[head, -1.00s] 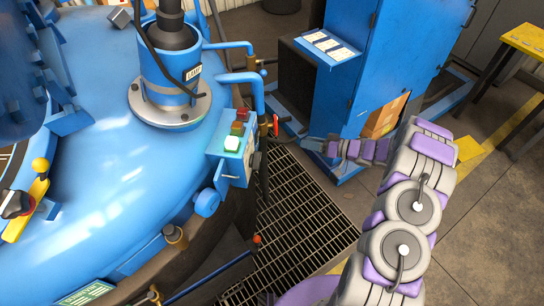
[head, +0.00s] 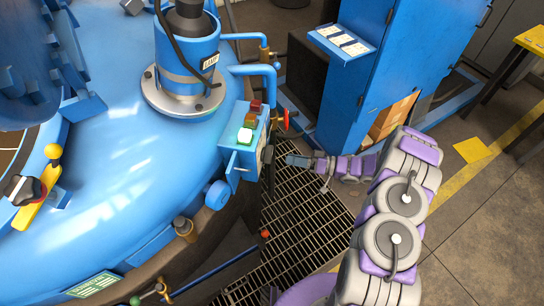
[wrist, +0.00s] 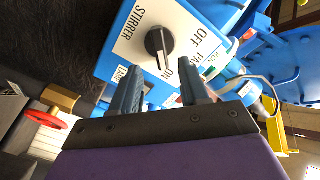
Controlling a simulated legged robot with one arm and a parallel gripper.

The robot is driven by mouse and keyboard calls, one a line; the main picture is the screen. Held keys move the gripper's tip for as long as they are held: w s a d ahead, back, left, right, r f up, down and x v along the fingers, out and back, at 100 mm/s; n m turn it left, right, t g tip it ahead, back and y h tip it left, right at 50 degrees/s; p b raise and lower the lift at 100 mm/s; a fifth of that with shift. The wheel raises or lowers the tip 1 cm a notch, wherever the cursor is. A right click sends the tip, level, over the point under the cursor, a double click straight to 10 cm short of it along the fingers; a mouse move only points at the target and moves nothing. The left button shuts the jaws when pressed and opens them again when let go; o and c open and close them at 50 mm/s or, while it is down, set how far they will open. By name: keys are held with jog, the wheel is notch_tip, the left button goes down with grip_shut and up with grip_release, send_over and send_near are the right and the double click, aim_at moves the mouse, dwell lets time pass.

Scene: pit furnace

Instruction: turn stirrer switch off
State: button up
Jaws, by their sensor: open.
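The stirrer switch (wrist: 159,48) is a black rotary knob on a white plate lettered STIRRER, OFF and ON, in the wrist view. The plate is on the face of a blue control box (wrist: 205,15). In the head view the control box (head: 240,158) stands at the vessel's edge; its switch face is turned away and hidden. My gripper (wrist: 161,90) is open and empty, its two fingers pointing at the knob, one on each side in the picture, with no clear contact. In the head view my gripper (head: 290,160) is just right of the box.
A red-handled valve (head: 286,119) and blue pipes are close behind my gripper. A blue cabinet (head: 375,75) stands behind right. Floor grating (head: 300,210) lies below; open floor is at right.

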aim_at(268, 154)
jog(key=shift+w+a+b, duration=0.25)
jog(key=shift+a+b, duration=0.05)
jog(key=shift+a, duration=1.05)
jog(key=shift+w+a+b, duration=0.25)
jog(key=shift+a+b, duration=0.05)
jog(key=shift+a, duration=1)
jog(key=shift+w+a+b, duration=0.25)
jog(key=shift+a+b, duration=0.05)
jog(key=shift+a, duration=1.05)
jog(key=shift+d, duration=0.45)
jog(key=c, duration=0.4)
jog(key=shift+a, duration=0.1)
grip_shut()
